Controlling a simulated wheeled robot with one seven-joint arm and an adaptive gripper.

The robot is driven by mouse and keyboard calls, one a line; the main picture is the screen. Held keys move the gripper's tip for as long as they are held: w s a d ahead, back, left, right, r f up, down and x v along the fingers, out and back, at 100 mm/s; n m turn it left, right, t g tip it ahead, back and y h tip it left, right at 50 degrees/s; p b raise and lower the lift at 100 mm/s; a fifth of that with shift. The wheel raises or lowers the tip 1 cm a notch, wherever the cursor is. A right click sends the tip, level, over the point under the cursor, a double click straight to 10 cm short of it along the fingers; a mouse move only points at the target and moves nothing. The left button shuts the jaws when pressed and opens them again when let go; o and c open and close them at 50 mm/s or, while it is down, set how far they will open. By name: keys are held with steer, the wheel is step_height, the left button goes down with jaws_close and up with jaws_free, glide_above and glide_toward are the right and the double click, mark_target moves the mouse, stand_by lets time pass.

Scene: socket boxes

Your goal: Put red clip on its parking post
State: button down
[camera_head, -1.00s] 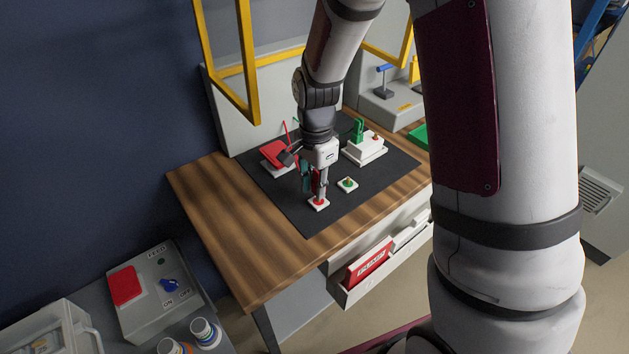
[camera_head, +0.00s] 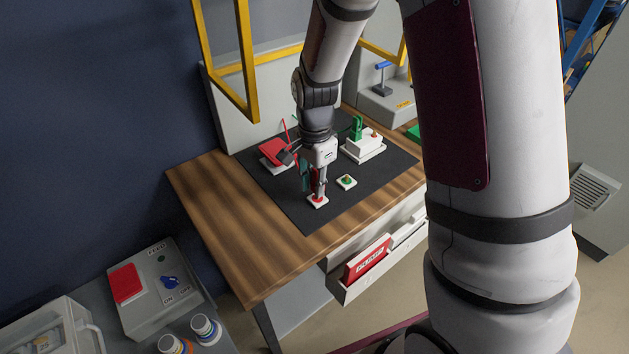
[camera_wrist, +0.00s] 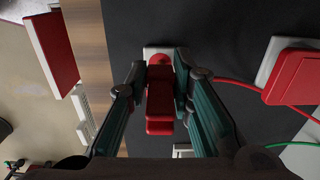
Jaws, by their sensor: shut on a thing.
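The red clip (camera_wrist: 160,108) is between the two fingers of my gripper (camera_wrist: 161,72) in the wrist view, and the gripper is shut on it. The clip's far end is at the white plate (camera_wrist: 151,51) of the red parking post. In the head view, my gripper (camera_head: 318,190) points down directly over the red-marked parking post (camera_head: 318,202) near the mat's front edge. The clip is mostly hidden there by the fingers. I cannot tell whether the clip is fully seated on the post.
A green-marked post (camera_head: 347,181) stands close to the right of the gripper. A red socket box (camera_head: 273,150) with a red cable is behind left, and a white box (camera_head: 364,147) with a green clip is behind right. The dark mat's front area is clear.

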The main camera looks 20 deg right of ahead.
steer(key=shift+f, duration=0.1)
steer(key=shift+f+b, duration=0.35)
steer(key=shift+f, duration=0.25)
steer(key=shift+f, duration=0.3)
stand_by(0.3)
steer(key=shift+f, duration=0.2)
steer(key=c, duration=1.3)
jaws_free()
steer(key=shift+r, duration=0.1)
